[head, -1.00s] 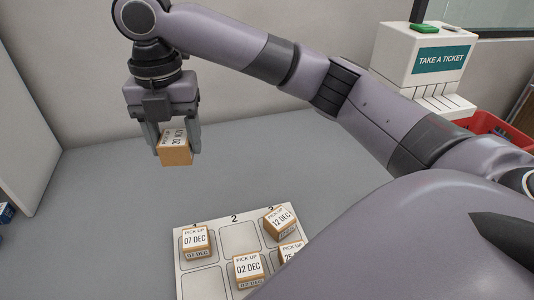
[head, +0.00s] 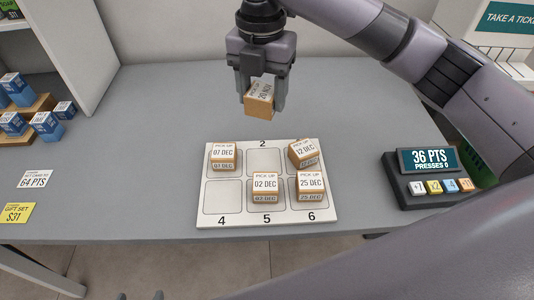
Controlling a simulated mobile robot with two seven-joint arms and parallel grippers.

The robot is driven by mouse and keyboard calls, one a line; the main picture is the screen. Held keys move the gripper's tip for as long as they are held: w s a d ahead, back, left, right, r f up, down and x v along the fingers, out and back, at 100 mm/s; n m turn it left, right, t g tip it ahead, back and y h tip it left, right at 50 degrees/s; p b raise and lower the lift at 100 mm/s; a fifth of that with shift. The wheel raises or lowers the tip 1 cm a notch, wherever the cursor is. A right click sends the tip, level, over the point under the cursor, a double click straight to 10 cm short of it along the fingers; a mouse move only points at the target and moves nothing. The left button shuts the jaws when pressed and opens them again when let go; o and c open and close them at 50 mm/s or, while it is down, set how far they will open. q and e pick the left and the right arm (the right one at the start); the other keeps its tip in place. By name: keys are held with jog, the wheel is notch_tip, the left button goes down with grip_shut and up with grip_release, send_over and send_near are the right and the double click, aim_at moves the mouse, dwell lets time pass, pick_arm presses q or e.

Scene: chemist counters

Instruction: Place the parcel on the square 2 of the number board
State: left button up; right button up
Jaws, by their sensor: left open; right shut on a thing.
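My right gripper (head: 262,100) comes in from the right and is shut on the parcel (head: 259,104), an orange-brown box with a white label reading 20 NOV. It holds the parcel in the air, behind the white number board (head: 232,219) in the picture. Square 2 (head: 264,162), the back middle one, is empty. Other dated parcels stand on the board: 07 DEC (head: 223,155) back left, 12 DEC (head: 302,152) back right, 02 DEC (head: 265,186) front middle and 25 DEC (head: 311,185) front right. My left gripper (head: 138,296) barely shows its tips at the bottom edge, open.
Square 4 (head: 222,197) is empty. A points keypad (head: 428,178) stands right of the board. Blue boxes (head: 47,126) on wooden steps and price cards (head: 33,180) are at the left. The grey counter (head: 160,130) is clear between them and the board.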

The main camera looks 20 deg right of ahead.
send_near(264, 162)
notch_tip(264, 162, down, 5)
jog(key=shift+f+b, duration=0.15)
jog(key=shift+b, duration=0.25)
jog(key=shift+f, duration=0.25)
jog(key=shift+f, duration=0.15)
jog(key=o, duration=1.2)
notch_tip(264, 162, up, 12)
jog(key=shift+r+p, duration=0.2)
jog(key=shift+p, duration=0.1)
